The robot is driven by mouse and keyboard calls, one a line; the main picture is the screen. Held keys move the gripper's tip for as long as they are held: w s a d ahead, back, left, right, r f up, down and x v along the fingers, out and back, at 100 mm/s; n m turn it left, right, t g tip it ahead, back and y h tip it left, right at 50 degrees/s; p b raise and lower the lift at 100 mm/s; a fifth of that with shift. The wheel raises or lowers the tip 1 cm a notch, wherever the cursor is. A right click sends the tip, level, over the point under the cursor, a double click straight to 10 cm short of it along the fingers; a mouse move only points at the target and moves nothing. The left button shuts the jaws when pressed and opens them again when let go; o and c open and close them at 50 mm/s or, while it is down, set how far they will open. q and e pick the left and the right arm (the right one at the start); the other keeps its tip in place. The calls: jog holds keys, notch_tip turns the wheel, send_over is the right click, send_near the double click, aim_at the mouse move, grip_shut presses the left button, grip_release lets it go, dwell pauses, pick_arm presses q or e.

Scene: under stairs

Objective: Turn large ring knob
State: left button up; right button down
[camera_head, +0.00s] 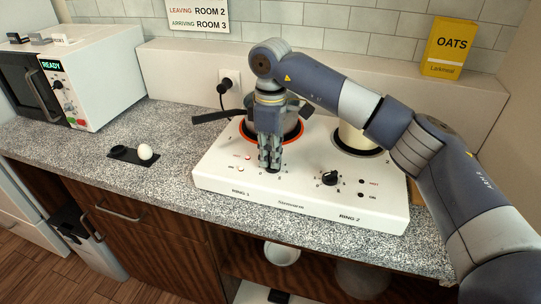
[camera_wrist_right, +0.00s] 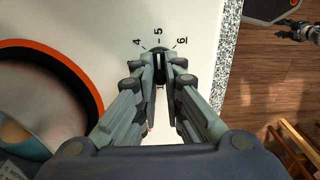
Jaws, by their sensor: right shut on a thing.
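The white two-ring hotplate (camera_head: 300,205) stands on the speckled counter. Its RING 1 side has a large ring with an orange-red rim (camera_head: 299,136), which also shows in the wrist view (camera_wrist_right: 88,85). My right gripper (camera_head: 270,166) points down at the front of this ring and is shut on the black RING 1 knob (camera_wrist_right: 160,68). The fingers hide most of the knob; the numbers 4, 5 and 6 show past it in the wrist view. A gripper that may be my left one (camera_wrist_right: 300,31) shows small at that view's upper right; its jaws are unclear.
A dark pan with its handle (camera_head: 213,118) pointing left sits on the large ring. A cream pot (camera_head: 352,140) stands on the RING 2 ring, behind the other knob (camera_head: 329,178). An egg (camera_head: 145,151) lies on a dark holder. A microwave (camera_head: 100,75) stands left.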

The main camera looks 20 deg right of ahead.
jog(key=shift+w+r, duration=0.1)
dwell(0.3)
jog(key=c, duration=1.7)
grip_release()
notch_tip(320, 180, up, 12)
